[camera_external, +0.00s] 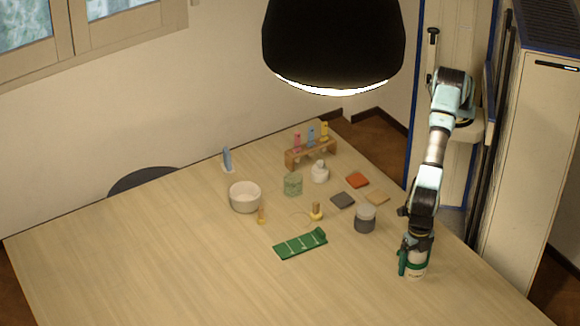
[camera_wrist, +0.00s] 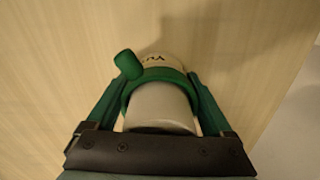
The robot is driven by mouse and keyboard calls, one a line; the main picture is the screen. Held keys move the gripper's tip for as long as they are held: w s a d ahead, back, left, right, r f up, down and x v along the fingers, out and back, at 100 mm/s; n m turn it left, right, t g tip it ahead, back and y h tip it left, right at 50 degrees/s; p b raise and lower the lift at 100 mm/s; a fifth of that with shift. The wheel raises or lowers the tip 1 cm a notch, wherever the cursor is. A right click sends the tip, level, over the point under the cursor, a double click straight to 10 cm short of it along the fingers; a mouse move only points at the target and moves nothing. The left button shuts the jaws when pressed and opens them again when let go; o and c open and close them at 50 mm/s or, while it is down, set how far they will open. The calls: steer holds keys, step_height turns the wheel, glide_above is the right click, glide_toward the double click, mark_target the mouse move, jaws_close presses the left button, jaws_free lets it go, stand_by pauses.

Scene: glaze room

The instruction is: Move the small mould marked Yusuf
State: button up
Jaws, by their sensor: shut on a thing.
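My gripper (camera_external: 414,255) reaches down at the right side of the table. It is shut on a small pale mould (camera_external: 415,271) with a green band around it. In the wrist view, the mould (camera_wrist: 160,108) sits upright between the two green fingers, with a green knob sticking out at its upper left. Part of a dark marking shows on its pale far side, too little to read the name. In the external view, its base appears to be at the table top; I cannot tell whether it touches.
On the table (camera_external: 150,260), a grey-and-white jar (camera_external: 365,219) stands left of my gripper. Beyond are tiles (camera_external: 342,200), a green lidded pot (camera_external: 293,184), a white bowl (camera_external: 245,197), a wooden rack (camera_external: 311,153) and a green strip (camera_external: 300,244). The front left is clear. A lamp (camera_external: 333,40) hangs above.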

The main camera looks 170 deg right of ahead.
mark_target(390, 251)
steer(key=shift+s+d+b, duration=0.45)
steer(key=shift+s+d, duration=3.25)
steer(key=o, duration=1.5)
steer(key=shift+r, duration=0.15)
step_height(390, 251, up, 11)
steer(key=b, duration=0.2)
steer(key=shift+f+b, duration=0.2)
steer(key=shift+b, duration=0.15)
